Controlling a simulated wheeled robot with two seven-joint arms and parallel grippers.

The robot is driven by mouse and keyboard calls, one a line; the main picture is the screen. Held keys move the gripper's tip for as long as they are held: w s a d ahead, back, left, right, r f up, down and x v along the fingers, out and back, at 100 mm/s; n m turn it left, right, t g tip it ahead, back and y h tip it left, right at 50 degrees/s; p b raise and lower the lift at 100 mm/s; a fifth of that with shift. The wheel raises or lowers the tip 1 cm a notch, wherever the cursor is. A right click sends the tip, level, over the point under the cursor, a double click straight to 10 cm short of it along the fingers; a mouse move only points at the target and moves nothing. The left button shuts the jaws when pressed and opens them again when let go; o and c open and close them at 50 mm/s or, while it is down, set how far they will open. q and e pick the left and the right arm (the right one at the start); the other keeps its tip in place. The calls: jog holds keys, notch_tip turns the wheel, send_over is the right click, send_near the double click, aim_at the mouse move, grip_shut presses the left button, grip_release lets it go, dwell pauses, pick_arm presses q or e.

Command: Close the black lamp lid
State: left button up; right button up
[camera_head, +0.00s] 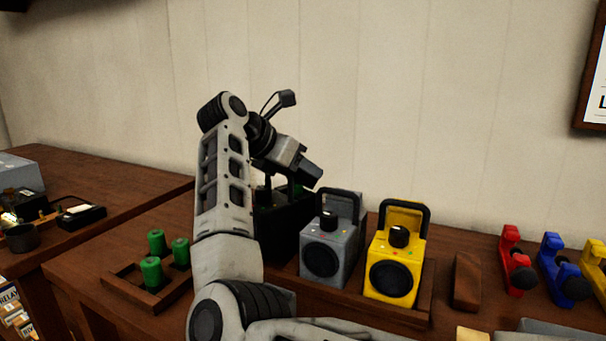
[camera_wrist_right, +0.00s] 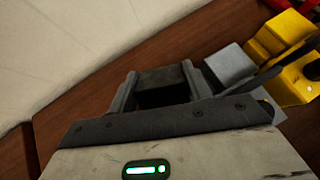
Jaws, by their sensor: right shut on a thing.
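The black lamp (camera_head: 284,230) stands at the left end of the lamp row in the head view, mostly hidden behind my right arm. My right gripper (camera_head: 283,190) points down at the top of this lamp and is shut on its lid. In the right wrist view, a dark flat piece (camera_wrist_right: 163,78), which looks like the black lamp lid, sits between the two grey fingers (camera_wrist_right: 160,92). How far the lid stands open cannot be told. My left gripper is not in view.
A grey lamp (camera_head: 327,250) and a yellow lamp (camera_head: 396,255) stand close to the right, in a wooden tray (camera_head: 425,300). Green cylinders (camera_head: 152,272) stand in a small tray on the left. Red and blue pieces (camera_head: 552,265) stand far right, past a brown block (camera_head: 467,280).

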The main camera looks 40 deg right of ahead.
jog(key=shift+a+h, duration=0.15)
jog(key=shift+h, duration=0.25)
jog(key=o, duration=1)
jog(key=v, duration=1.6)
